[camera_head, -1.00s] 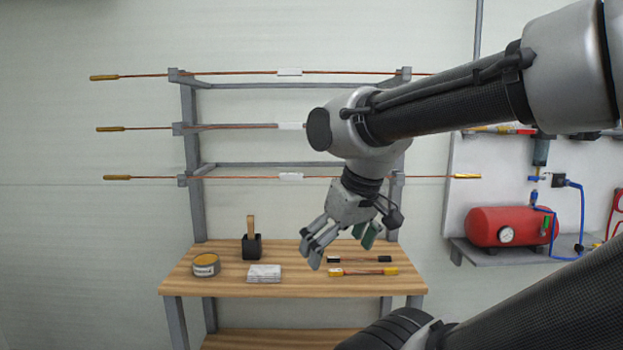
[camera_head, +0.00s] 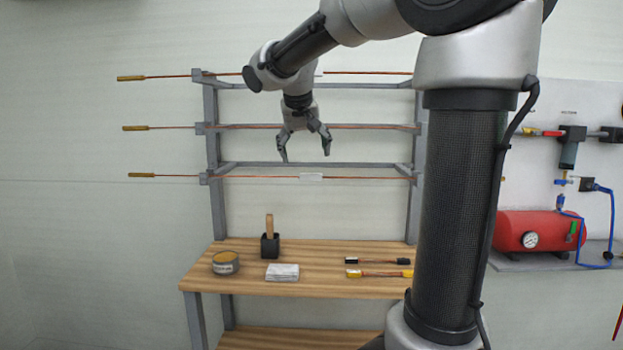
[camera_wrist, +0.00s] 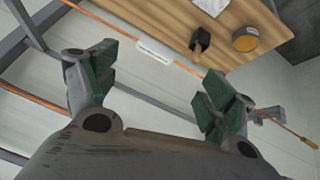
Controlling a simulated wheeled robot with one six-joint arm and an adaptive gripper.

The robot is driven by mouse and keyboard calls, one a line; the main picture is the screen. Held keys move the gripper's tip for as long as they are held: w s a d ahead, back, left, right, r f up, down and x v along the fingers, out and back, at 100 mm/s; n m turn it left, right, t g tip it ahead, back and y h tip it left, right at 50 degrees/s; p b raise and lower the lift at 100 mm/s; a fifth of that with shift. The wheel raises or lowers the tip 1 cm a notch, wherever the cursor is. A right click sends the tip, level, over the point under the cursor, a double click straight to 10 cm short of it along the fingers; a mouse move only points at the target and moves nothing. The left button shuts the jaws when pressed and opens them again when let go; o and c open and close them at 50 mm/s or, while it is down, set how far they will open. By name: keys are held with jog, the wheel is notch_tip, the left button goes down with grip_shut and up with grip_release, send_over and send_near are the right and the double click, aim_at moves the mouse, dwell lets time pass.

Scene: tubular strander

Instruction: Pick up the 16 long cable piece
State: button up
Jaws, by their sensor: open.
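Three long copper-coloured cables with brass-coloured ends lie across a grey rack, one above another: top (camera_head: 165,76), middle (camera_head: 165,127) and bottom (camera_head: 165,176). The bottom one carries a white label (camera_head: 311,176); its text is too small to read, so I cannot tell which is 16. My gripper (camera_head: 304,157) is open and empty, pointing down in front of the rack, its fingertips just above the bottom cable in the picture. In the wrist view, a labelled cable (camera_wrist: 110,24) runs beyond the open green-padded fingers (camera_wrist: 158,88), with its label (camera_wrist: 154,51) between them.
A red tank (camera_head: 535,232) sits on the right.

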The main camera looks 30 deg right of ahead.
aim_at(311, 175)
jog(key=x, duration=0.8)
jog(key=shift+d+m, duration=0.3)
jog(key=shift+d, duration=0.05)
jog(key=shift+s, duration=0.2)
jog(key=c, duration=1.3)
